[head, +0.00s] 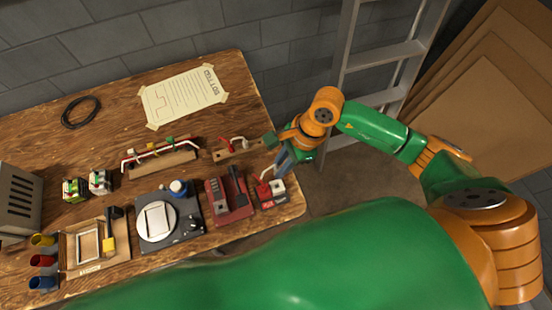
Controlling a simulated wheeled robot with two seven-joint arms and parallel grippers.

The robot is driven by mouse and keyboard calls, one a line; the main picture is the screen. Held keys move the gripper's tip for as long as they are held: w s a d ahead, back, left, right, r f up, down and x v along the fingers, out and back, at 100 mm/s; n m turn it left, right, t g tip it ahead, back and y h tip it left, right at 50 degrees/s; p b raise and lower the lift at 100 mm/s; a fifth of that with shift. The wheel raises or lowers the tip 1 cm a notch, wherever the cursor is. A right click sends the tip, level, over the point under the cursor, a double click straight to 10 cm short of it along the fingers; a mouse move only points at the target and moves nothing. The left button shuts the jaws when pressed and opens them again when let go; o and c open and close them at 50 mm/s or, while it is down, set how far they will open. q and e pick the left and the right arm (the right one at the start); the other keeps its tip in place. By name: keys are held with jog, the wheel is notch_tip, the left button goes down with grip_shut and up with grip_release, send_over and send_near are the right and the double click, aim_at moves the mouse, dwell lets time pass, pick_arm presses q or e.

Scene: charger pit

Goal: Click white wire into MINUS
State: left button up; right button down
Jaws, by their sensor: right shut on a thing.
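My right gripper (282,161) reaches in from the right and points down at the table's right end. It is shut, and what it grips is too small and covered to make out; the white wire is the likely thing. Just below its fingertips stands a small red and white terminal block (279,187) with a red wire (262,178) at its left. The MINUS label cannot be read. A piece of white wire (243,141) shows at a wooden holder (228,155), left of the gripper. My left gripper is not in view.
Left of the block stand a red device (218,188), a dark device with a round white plate (157,221) and a wooden frame (88,243). A wire rack (160,160) lies behind. A ladder (346,45) stands beyond the table's right edge.

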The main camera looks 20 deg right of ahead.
jog(key=b, duration=0.4)
send_over(275, 187)
jog(key=d, duration=0.1)
jog(key=shift+d+f, duration=0.15)
jog(key=shift+f, duration=3.1)
notch_tip(275, 187, down, 3)
jog(key=b, duration=0.3)
jog(key=shift+b, duration=0.3)
jog(key=shift+r, duration=0.1)
jog(key=shift+d+b, duration=0.1)
jog(key=shift+b, duration=0.25)
jog(key=shift+f+b, duration=0.25)
jog(key=shift+b, duration=0.15)
jog(key=c, duration=0.7)
grip_release()
jog(key=shift+c, duration=0.2)
